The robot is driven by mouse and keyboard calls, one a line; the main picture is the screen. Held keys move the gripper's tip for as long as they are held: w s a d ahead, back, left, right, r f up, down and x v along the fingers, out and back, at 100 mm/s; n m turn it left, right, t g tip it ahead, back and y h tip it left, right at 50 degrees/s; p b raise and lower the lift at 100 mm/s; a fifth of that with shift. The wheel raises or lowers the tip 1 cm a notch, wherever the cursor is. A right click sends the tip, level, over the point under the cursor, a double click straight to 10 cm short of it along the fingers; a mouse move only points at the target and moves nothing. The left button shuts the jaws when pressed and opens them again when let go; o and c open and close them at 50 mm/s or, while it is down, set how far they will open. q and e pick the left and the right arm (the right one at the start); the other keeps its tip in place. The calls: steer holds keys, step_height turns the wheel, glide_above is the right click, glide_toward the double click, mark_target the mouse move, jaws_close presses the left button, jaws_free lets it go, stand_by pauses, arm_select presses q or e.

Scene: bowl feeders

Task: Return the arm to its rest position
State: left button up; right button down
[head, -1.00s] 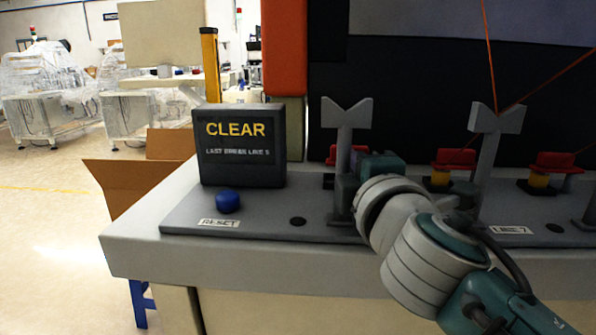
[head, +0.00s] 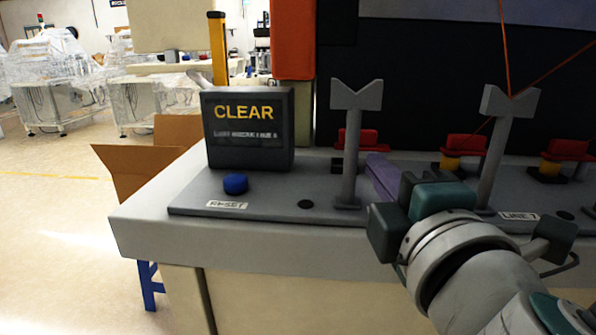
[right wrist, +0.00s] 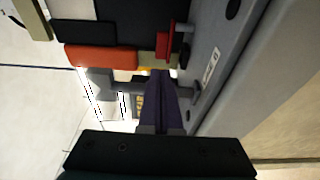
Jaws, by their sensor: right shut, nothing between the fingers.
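I cannot tell whether the fingers touch anything. My left gripper is not in view.
The grey bench holds a dark display reading CLEAR (head: 245,128), a blue button (head: 236,184) marked RESET, and a second forked post (head: 495,150). Red-topped parts (head: 466,143) stand behind. A cardboard box (head: 140,165) is left of the bench.

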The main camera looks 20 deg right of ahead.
steer(key=shift+s+a, duration=0.1)
steer(key=shift+s, duration=0.3)
steer(key=s+d+m+g+p, duration=0.1)
steer(key=m, duration=0.1)
steer(key=s+d+r+m+g+h+p, duration=0.1)
steer(key=d+m+p, duration=0.1)
steer(key=s+d+m+g+h+p, duration=0.1)
steer(key=m+p, duration=0.1)
steer(key=shift+s+d+r+g, duration=0.25)
steer(key=shift+s+g, duration=0.05)
steer(key=s+a+m+g+y+p, duration=0.35)
steer(key=s+g+p, duration=0.2)
steer(key=s, duration=0.35)
steer(key=s+a+m+g+y+p, duration=0.35)
steer(key=s+g+p, duration=0.2)
steer(key=s, duration=0.45)
step_height(320, 180, up, 37)
steer(key=w+d+p, duration=0.1)
steer(key=p, duration=3.6)
steer(key=shift+t+h, duration=0.3)
steer(key=shift+h, duration=0.1)
steer(key=shift+d+r, duration=0.1)
